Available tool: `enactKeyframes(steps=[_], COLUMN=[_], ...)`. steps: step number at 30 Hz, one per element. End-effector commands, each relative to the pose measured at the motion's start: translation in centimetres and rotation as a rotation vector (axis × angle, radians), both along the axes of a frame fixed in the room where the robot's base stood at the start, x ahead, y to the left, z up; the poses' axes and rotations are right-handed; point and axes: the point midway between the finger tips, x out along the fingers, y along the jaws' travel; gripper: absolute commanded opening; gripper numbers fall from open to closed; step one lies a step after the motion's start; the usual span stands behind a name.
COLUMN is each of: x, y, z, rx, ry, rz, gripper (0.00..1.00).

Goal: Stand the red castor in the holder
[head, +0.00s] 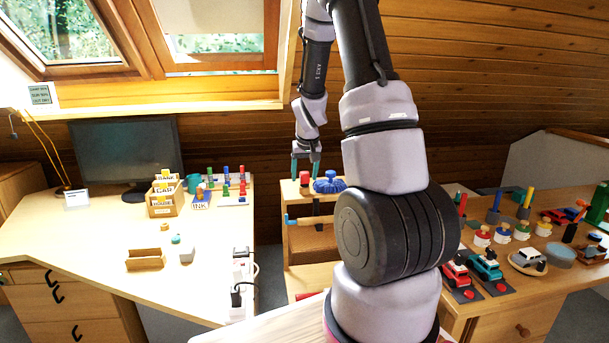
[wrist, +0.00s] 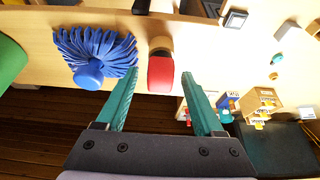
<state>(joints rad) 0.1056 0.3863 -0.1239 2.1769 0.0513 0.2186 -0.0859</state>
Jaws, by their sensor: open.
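A small red piece (head: 304,178), seemingly the red castor, stands on the wooden stand's top (head: 290,189). In the wrist view this red piece (wrist: 160,74) is rounded, with a darker tip. My gripper (head: 305,174) is open above the stand. In the wrist view the teal fingertips (wrist: 160,78) are on either side of the red piece, with a gap at each side. I cannot tell whether they are down to its height. I cannot make out for sure which thing is the holder.
A blue tufted object (head: 328,183) sits close beside the red piece; it also shows in the wrist view (wrist: 94,52). The left desk has a monitor (head: 127,152), labelled boxes (head: 164,197) and an open wooden tray (head: 145,260). The right table (head: 470,315) is crowded with toys and small jars.

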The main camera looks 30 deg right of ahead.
Motion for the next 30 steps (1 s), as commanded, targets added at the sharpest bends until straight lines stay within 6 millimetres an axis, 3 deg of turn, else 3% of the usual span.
enactKeyframes(steps=[5,12,18,30], x=[-0.6,-2.4,-3.5,-3.9], y=[0.2,0.8,1.1,1.1], z=[1.9,6.5,9.1,9.9], rx=[-0.001,-0.001,0.000,0.000], ry=[-0.004,-0.006,-0.003,-0.001], rz=[0.002,0.003,0.001,0.000], gripper=[0.69,0.69,0.69,0.69])
